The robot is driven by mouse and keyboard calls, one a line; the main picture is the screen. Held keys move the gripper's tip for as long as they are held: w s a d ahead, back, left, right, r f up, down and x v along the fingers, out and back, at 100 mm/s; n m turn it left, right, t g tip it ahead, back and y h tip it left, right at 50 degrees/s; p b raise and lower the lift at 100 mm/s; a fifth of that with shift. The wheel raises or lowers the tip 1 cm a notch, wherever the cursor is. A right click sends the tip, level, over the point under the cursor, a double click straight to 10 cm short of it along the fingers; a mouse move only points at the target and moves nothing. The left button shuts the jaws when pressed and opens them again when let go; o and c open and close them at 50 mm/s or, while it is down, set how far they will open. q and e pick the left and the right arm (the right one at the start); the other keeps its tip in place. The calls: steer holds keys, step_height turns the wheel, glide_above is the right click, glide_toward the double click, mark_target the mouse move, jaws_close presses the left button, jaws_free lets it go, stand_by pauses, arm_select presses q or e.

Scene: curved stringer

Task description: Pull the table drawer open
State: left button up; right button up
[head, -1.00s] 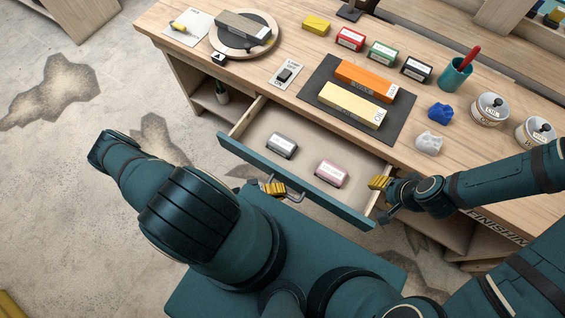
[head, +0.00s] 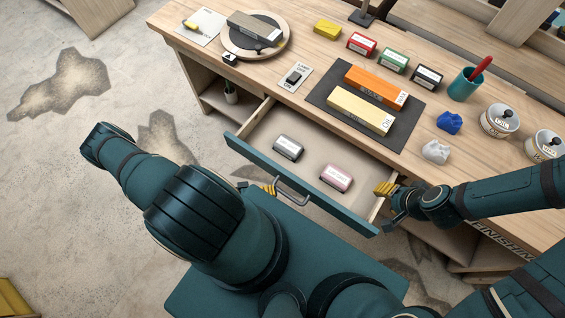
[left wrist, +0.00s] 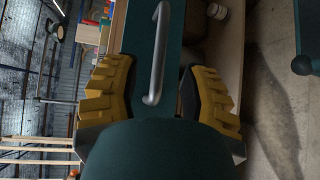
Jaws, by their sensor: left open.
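The table drawer (head: 300,182) is pulled out from the table (head: 300,85), with its inside in view. Its teal front carries a grey bar handle (head: 300,200), which also shows in the left wrist view (left wrist: 157,60). My left gripper (head: 262,188) is open just in front of the drawer front, by the left end of the handle. In the left wrist view its yellow fingers (left wrist: 158,80) stand on either side of the handle's near end, apart from it. My right gripper (head: 387,189) is at the drawer's right end; whether its fingers are closed is unclear.
On the tabletop are an orange block (head: 375,85) and a cream block (head: 360,110) on a dark mat, a teal cup (head: 466,85) and tins.

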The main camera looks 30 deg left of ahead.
arm_select(q)
steer(key=v, duration=0.7)
steer(key=shift+s, duration=0.1)
stand_by(0.4)
